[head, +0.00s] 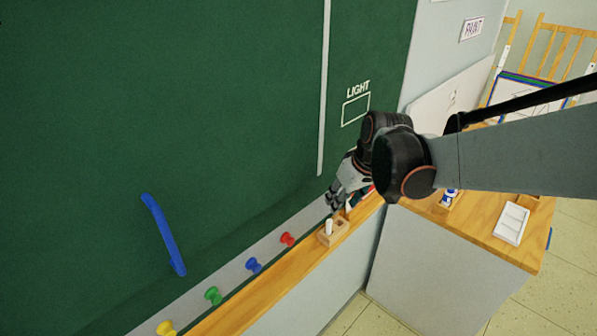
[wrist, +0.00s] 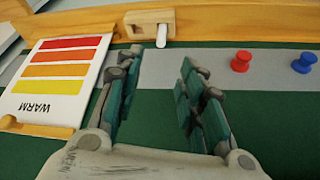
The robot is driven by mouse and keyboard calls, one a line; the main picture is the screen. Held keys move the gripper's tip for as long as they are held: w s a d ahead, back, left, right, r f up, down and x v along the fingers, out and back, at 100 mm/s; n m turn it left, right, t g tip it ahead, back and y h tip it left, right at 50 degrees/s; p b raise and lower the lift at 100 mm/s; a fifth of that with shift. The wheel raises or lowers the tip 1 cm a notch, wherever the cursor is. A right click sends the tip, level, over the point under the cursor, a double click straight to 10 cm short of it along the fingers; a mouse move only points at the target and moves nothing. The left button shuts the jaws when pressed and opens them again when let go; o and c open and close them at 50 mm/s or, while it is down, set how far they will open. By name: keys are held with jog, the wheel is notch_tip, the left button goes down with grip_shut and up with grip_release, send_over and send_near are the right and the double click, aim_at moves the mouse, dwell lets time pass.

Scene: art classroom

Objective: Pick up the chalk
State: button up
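The white chalk (head: 329,227) stands upright in a small wooden holder (head: 341,234) on the wooden ledge of the green board. In the wrist view the chalk (wrist: 162,36) sticks out of the holder (wrist: 136,18), beyond the fingertips and roughly in line with the gap between them. My gripper (wrist: 162,66) is open, with two teal-padded fingers spread apart and nothing between them. In the head view my gripper (head: 340,197) hangs close to the board, just above and behind the holder. Its fingertips are partly hard to make out there.
A WARM colour card (wrist: 62,78) lies close left of my fingers in the wrist view. Red (head: 287,239), blue (head: 253,265), green (head: 213,296) and yellow (head: 166,328) knobs line the grey strip. A wooden-topped cabinet (head: 480,232) stands right. The ledge (head: 270,287) left of the holder is clear.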

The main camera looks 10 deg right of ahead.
aim_at(331, 223)
jog(key=b+x, duration=0.2)
jog(key=x, duration=0.5)
jog(key=shift+w+f, duration=0.1)
jog(key=shift+f, duration=0.3)
jog(key=shift+s+b+x, duration=0.2)
jog(key=shift+b+x, duration=0.45)
jog(key=shift+x, duration=0.7)
jog(key=shift+s+b+x, duration=0.2)
jog(key=shift+b+x, duration=0.45)
jog(key=shift+x, duration=0.7)
jog(key=shift+d, duration=0.1)
grip_shut()
